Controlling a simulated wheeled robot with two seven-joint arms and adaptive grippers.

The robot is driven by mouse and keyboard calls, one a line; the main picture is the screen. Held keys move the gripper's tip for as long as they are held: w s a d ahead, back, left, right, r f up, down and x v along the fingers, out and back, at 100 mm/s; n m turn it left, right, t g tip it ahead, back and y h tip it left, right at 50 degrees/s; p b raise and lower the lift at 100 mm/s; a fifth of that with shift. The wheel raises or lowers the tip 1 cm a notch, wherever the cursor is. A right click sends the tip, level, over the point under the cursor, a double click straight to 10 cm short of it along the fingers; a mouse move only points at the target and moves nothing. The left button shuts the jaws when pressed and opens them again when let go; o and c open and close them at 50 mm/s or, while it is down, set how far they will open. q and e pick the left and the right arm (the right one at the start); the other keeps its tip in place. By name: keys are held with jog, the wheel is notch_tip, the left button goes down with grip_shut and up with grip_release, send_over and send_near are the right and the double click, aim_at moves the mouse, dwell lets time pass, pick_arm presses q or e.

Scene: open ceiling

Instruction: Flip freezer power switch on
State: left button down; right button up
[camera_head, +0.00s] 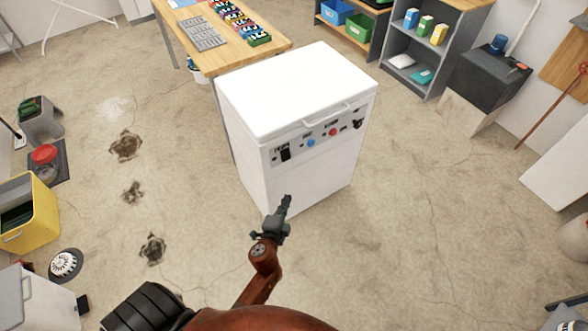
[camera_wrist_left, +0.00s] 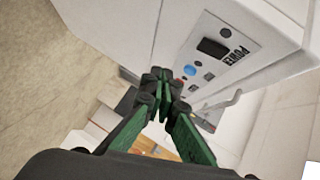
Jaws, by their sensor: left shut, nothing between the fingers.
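A white chest freezer (camera_head: 300,90) stands in the middle of the head view, its lid closed. Its front panel carries a black power switch (camera_head: 285,154) at the left end, plus a blue button (camera_head: 311,142) and a red button (camera_head: 333,132). In the left wrist view the black power switch (camera_wrist_left: 211,48) sits beside the word POWER, above the blue button (camera_wrist_left: 190,70). My left gripper (camera_head: 287,200) is shut and empty in front of the freezer, below the panel. Its fingertips (camera_wrist_left: 160,75) show left of the panel in the wrist view, apart from the switch. My right gripper is not visible.
A wooden table (camera_head: 262,50) with rows of small items stands behind the freezer. Shelves (camera_head: 427,60) and a dark cabinet (camera_head: 487,75) are at the back right. A yellow bin (camera_head: 38,228) is at the left. The floor around the freezer's front is clear.

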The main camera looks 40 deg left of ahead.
pick_arm(q)
jog(key=shift+m+t+y, duration=0.4)
jog(key=shift+t+y, duration=0.3)
jog(key=r, duration=0.2)
jog(key=r+b, duration=0.1)
jog(key=w+a+r, duration=0.1)
jog(key=r, duration=0.1)
jog(key=shift+a+r+b, duration=0.1)
jog(key=shift+r+b, duration=0.2)
jog(key=shift+r, duration=0.05)
